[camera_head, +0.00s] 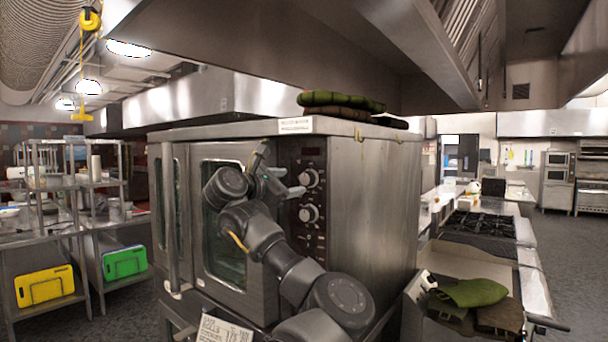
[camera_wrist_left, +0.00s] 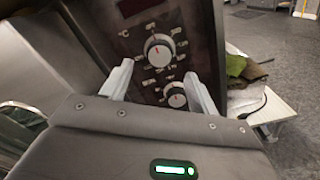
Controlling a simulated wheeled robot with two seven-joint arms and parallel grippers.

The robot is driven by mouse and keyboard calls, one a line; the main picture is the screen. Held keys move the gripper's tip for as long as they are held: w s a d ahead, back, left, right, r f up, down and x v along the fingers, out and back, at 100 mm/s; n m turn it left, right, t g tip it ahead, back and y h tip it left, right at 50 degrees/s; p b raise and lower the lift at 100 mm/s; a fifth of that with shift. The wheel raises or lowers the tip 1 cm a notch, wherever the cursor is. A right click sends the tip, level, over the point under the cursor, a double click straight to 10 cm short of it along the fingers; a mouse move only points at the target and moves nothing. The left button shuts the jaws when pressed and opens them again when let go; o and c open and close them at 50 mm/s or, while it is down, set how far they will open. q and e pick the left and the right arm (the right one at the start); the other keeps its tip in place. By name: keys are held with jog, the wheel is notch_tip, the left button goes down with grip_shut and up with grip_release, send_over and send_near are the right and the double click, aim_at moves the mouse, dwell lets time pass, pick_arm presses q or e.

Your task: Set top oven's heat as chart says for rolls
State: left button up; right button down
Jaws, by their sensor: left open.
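The steel top oven (camera_head: 370,200) stands in front of me, with a dark control panel on its front. An upper knob (camera_head: 309,178) and a lower knob (camera_head: 308,213) sit below a dark display (camera_head: 311,152). My left gripper (camera_head: 287,181) is open, just in front of the panel. In the left wrist view the upper knob (camera_wrist_left: 160,50) shows ahead between the fingertips, and the lower knob (camera_wrist_left: 176,95) shows lower between the fingers. I cannot tell whether a finger touches a knob.
Green cloths (camera_head: 340,101) lie on the oven's top. A stove (camera_head: 478,226) and a counter with green and brown cloths (camera_head: 474,293) stand to the right. Steel shelves (camera_head: 100,225) with yellow and green boards stand at left. A hood hangs above.

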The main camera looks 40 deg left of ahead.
aim_at(305, 180)
pick_arm(q)
jog(key=w+p, duration=0.3)
jog(key=w, duration=0.2)
jog(key=shift+w+r, duration=0.15)
jog(key=shift+w, duration=0.25)
jog(key=shift+w+a+p, duration=0.1)
jog(key=shift+w+p, duration=0.2)
jog(key=shift+w, duration=0.15)
jog(key=shift+f, duration=0.2)
